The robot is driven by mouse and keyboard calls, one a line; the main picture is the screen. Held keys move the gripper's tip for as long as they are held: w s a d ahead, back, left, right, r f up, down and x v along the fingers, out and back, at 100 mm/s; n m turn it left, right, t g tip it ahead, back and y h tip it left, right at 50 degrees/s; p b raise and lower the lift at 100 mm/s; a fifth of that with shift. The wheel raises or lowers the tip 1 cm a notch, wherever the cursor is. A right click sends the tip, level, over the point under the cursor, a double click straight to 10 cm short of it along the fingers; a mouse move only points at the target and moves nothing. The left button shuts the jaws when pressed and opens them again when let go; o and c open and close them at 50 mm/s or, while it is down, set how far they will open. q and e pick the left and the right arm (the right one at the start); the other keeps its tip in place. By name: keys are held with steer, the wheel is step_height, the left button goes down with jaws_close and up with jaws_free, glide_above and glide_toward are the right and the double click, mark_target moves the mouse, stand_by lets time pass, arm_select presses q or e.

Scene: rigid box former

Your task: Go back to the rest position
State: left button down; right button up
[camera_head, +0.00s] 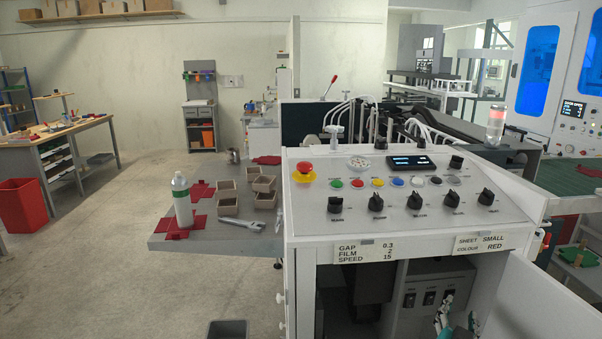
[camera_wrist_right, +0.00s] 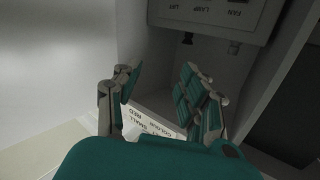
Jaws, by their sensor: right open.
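My right gripper (camera_head: 457,318) shows at the bottom right of the head view, in front of the open cabinet under the control panel (camera_head: 400,190). Its fingers stand apart with nothing between them. The right wrist view also shows the open gripper (camera_wrist_right: 163,100), with teal pads. The grey switch box (camera_head: 432,298) is behind the fingers in the head view; it also shows at the top of the wrist view (camera_wrist_right: 215,14), upside down. My left gripper is not in view.
The open cabinet door (camera_head: 535,305) stands right of my right gripper. A side shelf (camera_head: 165,243) at left holds a bottle (camera_head: 181,200), small boxes (camera_head: 228,205), red pieces and a wrench (camera_head: 243,223). A dark bin (camera_head: 228,329) is below.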

steer(key=s+a+f+n+g+y, duration=0.1)
steer(key=s+a+f+n+y, duration=0.3)
steer(key=f, duration=0.9)
steer(key=s+a+f+n+g+y, duration=0.15)
steer(key=s+f, duration=0.45)
steer(key=f, duration=0.7)
steer(key=s+a+f+n+y, duration=0.3)
steer(key=s+f+n+y, duration=0.15)
steer(key=f, duration=0.85)
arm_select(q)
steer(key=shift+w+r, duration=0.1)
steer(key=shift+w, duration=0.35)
arm_select(e)
steer(key=s+f+g, duration=0.3)
steer(key=s+f, duration=0.3)
steer(key=s, duration=0.6)
steer(key=s+a+f+g, duration=0.1)
steer(key=s+f+g, duration=0.3)
steer(key=s, duration=0.9)
steer(key=s+a+f+g+h, duration=0.1)
steer(key=s+f+g, duration=0.3)
steer(key=s+f, duration=0.5)
steer(key=s, duration=0.3)
steer(key=shift+s+f+n, duration=0.2)
steer(key=shift+n, duration=0.2)
steer(key=shift+g, duration=0.25)
